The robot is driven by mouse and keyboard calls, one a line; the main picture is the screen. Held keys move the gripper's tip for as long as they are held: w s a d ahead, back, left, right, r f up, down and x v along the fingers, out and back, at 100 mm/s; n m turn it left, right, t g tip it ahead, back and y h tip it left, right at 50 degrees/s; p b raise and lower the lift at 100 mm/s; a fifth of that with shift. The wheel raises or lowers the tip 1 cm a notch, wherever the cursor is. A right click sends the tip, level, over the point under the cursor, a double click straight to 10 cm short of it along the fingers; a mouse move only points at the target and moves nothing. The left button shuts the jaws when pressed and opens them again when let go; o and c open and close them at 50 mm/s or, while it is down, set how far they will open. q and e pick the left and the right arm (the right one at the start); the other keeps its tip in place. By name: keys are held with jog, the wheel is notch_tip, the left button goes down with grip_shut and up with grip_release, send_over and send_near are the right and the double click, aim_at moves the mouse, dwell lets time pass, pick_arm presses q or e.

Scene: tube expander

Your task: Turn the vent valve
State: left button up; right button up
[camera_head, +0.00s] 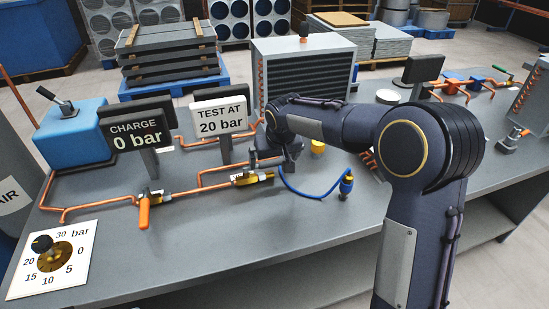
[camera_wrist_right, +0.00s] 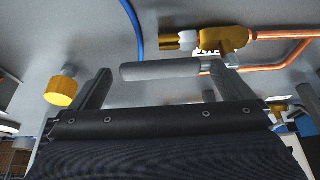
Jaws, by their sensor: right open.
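A brass valve (camera_head: 262,176) sits on the copper line in the middle of the bench, right below my right gripper in the head view. In the right wrist view the brass valve body (camera_wrist_right: 218,39) is at the upper right, with a grey cylindrical handle (camera_wrist_right: 160,70) below it. My right gripper (camera_head: 280,160) is open. In the wrist view its two fingers stand left and right of the handle; the handle's right end overlaps the right fingertip. I cannot tell if they touch. My left gripper is not in view.
A valve with an orange handle (camera_head: 143,214) stands to the left. Signs read CHARGE 0 bar (camera_head: 134,132) and TEST AT 20 bar (camera_head: 220,117). A dial plate (camera_head: 70,274) lies front left. A blue hose (camera_head: 305,194) and a yellow knob (camera_wrist_right: 62,88) are near the gripper.

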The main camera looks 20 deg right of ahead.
jog(key=c, duration=1.3)
